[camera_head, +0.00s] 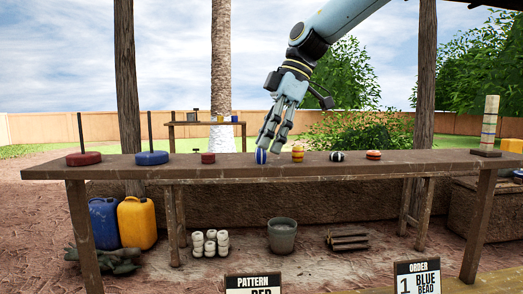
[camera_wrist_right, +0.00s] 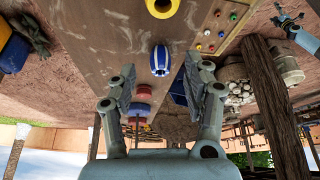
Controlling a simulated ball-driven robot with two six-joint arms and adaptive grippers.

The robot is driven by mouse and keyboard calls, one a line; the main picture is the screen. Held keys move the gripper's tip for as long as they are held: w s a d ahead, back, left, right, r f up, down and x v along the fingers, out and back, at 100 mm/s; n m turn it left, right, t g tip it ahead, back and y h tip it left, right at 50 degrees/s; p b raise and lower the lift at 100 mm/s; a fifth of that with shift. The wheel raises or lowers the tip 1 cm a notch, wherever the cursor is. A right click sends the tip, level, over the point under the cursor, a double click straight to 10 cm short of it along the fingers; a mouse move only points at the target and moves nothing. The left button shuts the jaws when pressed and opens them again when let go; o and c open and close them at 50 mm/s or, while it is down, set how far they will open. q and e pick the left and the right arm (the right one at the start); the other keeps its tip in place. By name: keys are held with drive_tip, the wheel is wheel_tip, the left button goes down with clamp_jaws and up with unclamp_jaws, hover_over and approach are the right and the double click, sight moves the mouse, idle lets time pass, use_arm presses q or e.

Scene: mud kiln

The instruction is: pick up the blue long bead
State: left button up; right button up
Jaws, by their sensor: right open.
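The blue long bead (camera_head: 261,156) is blue with pale stripes and stands on the long wooden table (camera_head: 130,168). It also shows in the right wrist view (camera_wrist_right: 160,60), ahead of the fingers. My right gripper (camera_head: 268,146) reaches down from the upper right, its fingertips close over the bead and partly overlapping it in the head view. In the wrist view the right gripper (camera_wrist_right: 158,85) has its fingers spread wide, with nothing between them. What looks like my left gripper (camera_wrist_right: 285,20) is small at the wrist view's upper right; its jaws are unclear.
A yellow striped bead (camera_head: 297,154), a black and white bead (camera_head: 337,156) and an orange striped bead (camera_head: 373,155) stand to the right. A small red bead (camera_head: 208,157) and blue (camera_head: 152,158) and red (camera_head: 83,159) bases with rods stand left. A stacked post (camera_head: 489,125) is far right.

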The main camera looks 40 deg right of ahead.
drive_tip(key=shift+x, duration=1.15)
use_arm(q)
drive_tip(key=shift+w+d+r, duration=0.15)
drive_tip(key=shift+w+r, duration=0.05)
drive_tip(key=shift+r, duration=0.1)
use_arm(e)
drive_tip(key=shift+c, duration=1.1)
drive_tip(key=shift+a, duration=0.1)
drive_tip(key=c, duration=0.7)
drive_tip(key=shift+c, duration=0.2)
use_arm(q)
drive_tip(key=shift+f, duration=0.1)
use_arm(e)
drive_tip(key=shift+r, duration=0.2)
